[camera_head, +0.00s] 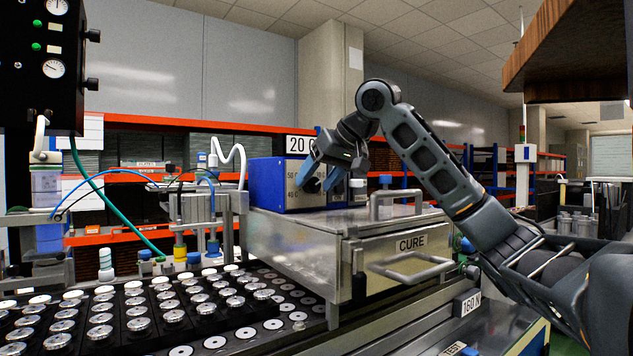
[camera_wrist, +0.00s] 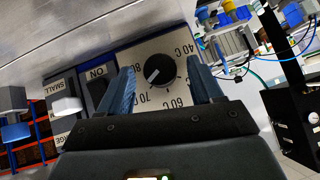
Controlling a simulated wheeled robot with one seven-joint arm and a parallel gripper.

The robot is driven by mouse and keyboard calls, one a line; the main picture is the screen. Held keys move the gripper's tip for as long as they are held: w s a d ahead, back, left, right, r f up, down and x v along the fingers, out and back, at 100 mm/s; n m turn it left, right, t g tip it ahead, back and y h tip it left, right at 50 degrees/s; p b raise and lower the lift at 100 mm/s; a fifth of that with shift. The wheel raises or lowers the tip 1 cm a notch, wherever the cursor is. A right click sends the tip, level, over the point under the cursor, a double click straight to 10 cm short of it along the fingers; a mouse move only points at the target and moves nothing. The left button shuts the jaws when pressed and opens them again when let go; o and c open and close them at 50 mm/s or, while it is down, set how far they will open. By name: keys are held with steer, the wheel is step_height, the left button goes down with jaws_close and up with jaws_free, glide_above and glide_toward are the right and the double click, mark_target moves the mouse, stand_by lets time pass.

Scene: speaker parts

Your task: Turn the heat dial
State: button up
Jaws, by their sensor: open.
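The heat dial (camera_wrist: 160,70) is a round black knob with a white mark, on a pale plate with temperature labels from 40 C to 80. The mark points toward the lower left of the wrist view, around the 70 and 80 labels. In the head view the dial (camera_head: 312,186) is partly covered by my gripper. The dial is on the front of a blue box (camera_head: 264,184). My gripper (camera_head: 320,178) is open, and in the wrist view its blue fingers (camera_wrist: 161,74) stand on both sides of the dial. Contact cannot be told.
An ON switch (camera_wrist: 97,85) and a SMALL/LARGE-type switch (camera_wrist: 66,105) sit left of the dial in the wrist view. The box stands on a metal cabinet with a CURE drawer (camera_head: 410,250). A raised handle (camera_head: 396,206) is on its top. Trays of round parts (camera_head: 140,310) lie at lower left.

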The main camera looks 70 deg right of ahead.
steer(key=shift+w+d+f, duration=0.1)
steer(key=shift+w+f, duration=0.2)
steer(key=shift+c, duration=0.3)
steer(key=c, duration=1)
